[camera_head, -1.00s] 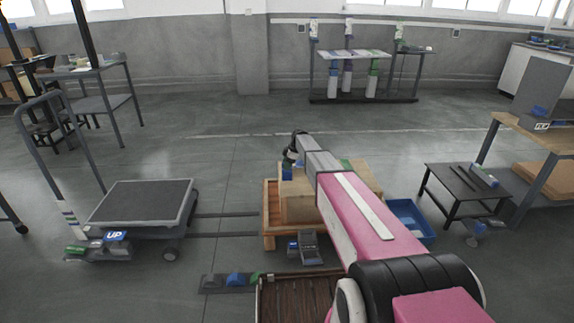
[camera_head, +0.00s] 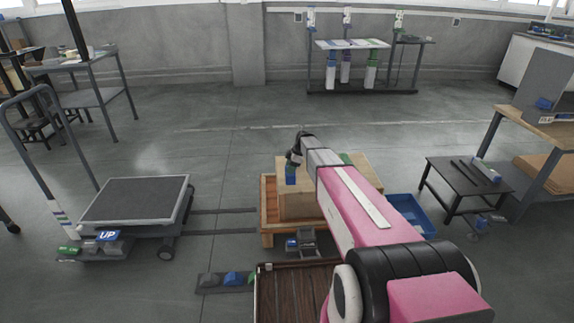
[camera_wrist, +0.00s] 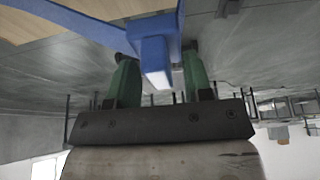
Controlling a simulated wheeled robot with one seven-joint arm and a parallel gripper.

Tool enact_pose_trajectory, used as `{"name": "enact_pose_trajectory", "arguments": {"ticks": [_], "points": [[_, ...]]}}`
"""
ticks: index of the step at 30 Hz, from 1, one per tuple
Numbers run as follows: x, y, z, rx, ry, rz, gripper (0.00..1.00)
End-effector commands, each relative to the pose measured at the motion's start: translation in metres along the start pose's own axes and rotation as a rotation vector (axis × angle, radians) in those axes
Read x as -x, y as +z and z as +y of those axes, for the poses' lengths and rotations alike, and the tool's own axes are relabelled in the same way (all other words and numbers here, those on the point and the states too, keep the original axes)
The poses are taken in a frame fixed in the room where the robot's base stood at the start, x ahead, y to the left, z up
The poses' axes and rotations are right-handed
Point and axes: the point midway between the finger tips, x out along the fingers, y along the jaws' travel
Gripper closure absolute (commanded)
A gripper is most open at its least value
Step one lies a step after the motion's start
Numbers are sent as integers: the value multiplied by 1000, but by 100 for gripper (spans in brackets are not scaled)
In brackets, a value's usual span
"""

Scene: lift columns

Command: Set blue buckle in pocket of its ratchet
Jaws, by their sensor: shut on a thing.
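A blue buckle (camera_wrist: 155,58) on a blue strap (camera_wrist: 75,22) is between the green-padded fingers of my gripper (camera_wrist: 158,72) in the wrist view. My gripper (camera_head: 293,165) is shut on it. In the head view the blue buckle (camera_head: 291,175) hangs below my gripper in front of the wooden box. A grey ratchet (camera_head: 307,241) with a small blue part sits at the front of the pallet, below and slightly right of the buckle, which is apart from it. The ratchet's pocket is too small to make out.
The wooden box (camera_head: 296,204) stands on a pallet (camera_head: 267,226). A blue bin (camera_head: 424,223) is to its right, partly behind my arm. A low black table (camera_head: 460,176) stands farther right. A platform cart (camera_head: 135,200) is at left. A dark strip with blue and green pieces (camera_head: 210,284) lies in front.

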Motion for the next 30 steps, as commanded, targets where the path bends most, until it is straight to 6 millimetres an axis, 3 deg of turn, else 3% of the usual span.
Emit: {"name": "enact_pose_trajectory", "arguments": {"ticks": [30], "points": [[22, 52, -121, -2, 0, 0, 86]]}}
